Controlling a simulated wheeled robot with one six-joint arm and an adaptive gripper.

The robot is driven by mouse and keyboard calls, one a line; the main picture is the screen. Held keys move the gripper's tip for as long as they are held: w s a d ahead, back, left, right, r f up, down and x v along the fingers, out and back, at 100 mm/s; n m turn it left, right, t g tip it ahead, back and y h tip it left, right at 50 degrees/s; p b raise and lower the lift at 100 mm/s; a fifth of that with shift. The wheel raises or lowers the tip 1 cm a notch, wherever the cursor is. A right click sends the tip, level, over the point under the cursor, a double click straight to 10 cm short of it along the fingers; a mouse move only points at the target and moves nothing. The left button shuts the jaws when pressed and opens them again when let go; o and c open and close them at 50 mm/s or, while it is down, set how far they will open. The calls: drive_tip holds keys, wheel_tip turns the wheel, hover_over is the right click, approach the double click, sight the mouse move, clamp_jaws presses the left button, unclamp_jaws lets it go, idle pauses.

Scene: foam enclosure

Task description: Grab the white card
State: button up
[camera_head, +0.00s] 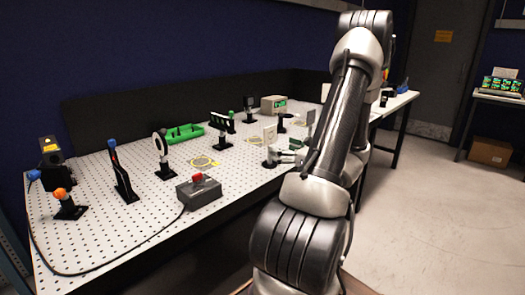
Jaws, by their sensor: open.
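A small white square card (270,133) stands upright on a dark post mount on the perforated table, right of the middle of the picture. My gripper (283,154) is small in the picture, low over the table, just right of and below the card. Its fingers point left toward the card's mount and look open and empty. Whether a finger touches the mount is too small to tell. My arm hides the table to the right of the gripper.
A black cable runs along the front left. Dark panels back the table.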

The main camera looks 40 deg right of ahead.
sight(271, 142)
drive_tip(key=w, duration=0.6)
drive_tip(key=shift+w+a+r, duration=0.2)
drive_tip(key=shift+w+a, duration=0.05)
drive_tip(key=c, duration=1.4)
drive_tip(key=shift+o, duration=0.2)
drive_tip(key=shift+r, duration=0.1)
